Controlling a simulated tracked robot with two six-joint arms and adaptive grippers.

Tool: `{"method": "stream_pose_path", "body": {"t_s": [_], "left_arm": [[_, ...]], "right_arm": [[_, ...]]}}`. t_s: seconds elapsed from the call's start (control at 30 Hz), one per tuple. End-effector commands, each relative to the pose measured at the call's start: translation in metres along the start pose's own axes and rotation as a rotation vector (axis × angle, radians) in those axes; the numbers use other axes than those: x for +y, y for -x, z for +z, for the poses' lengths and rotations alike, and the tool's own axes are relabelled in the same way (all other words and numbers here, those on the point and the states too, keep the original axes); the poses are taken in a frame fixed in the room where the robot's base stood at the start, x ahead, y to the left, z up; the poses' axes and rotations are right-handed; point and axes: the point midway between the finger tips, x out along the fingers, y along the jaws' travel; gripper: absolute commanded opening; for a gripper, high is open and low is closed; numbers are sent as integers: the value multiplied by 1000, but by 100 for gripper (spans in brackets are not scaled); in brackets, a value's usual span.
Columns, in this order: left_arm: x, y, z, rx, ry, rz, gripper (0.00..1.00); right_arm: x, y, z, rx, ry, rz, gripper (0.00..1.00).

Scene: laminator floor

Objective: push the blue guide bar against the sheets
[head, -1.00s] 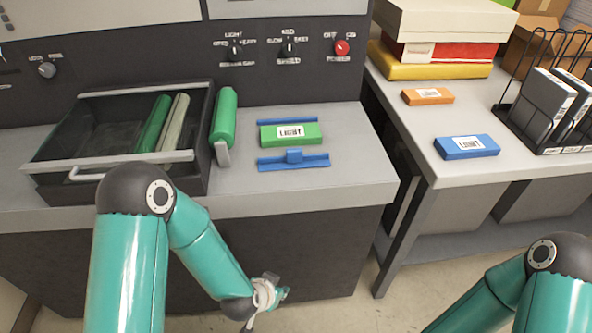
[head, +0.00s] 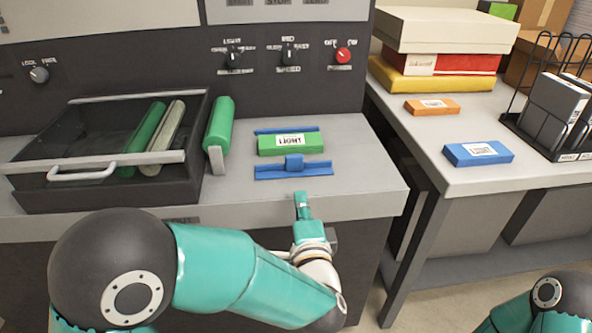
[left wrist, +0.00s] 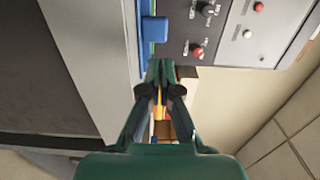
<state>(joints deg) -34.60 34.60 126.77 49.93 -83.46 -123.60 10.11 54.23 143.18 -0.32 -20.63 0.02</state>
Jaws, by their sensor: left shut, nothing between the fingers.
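The blue guide bar (head: 293,166), with a raised block at its middle, lies on the machine's grey deck. Behind it lie the sheets, a green stack with a white "LIGHT" label (head: 290,143). A narrow strip of deck shows between bar and stack. My left gripper (head: 301,198) is shut and empty, at the deck's front edge, in front of the bar and slightly right of its block. A gap shows between fingertips and bar. In the left wrist view, the bar's block (left wrist: 154,29) appears above my fingertips (left wrist: 160,66). My right gripper is out of view.
A second blue bar (head: 270,131) lies behind the stack. A green roll (head: 219,124) and a dark tray with a handle (head: 82,173) stand to the left. On the right table (head: 440,125) are orange and blue packs, boxes and a wire rack (head: 552,112).

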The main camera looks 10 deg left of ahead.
Motion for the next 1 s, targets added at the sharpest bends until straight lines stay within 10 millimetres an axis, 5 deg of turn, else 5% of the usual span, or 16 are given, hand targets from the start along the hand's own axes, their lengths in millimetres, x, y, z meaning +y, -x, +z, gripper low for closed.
{"method": "stream_pose_path", "body": {"t_s": [0.5, 1.0], "left_arm": [[1, -97, 0, 0, 0, 1, 0], [1, -112, -1, 2, 1, 1, 0]], "right_arm": [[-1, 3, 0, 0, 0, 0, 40], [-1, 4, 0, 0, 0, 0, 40]]}}
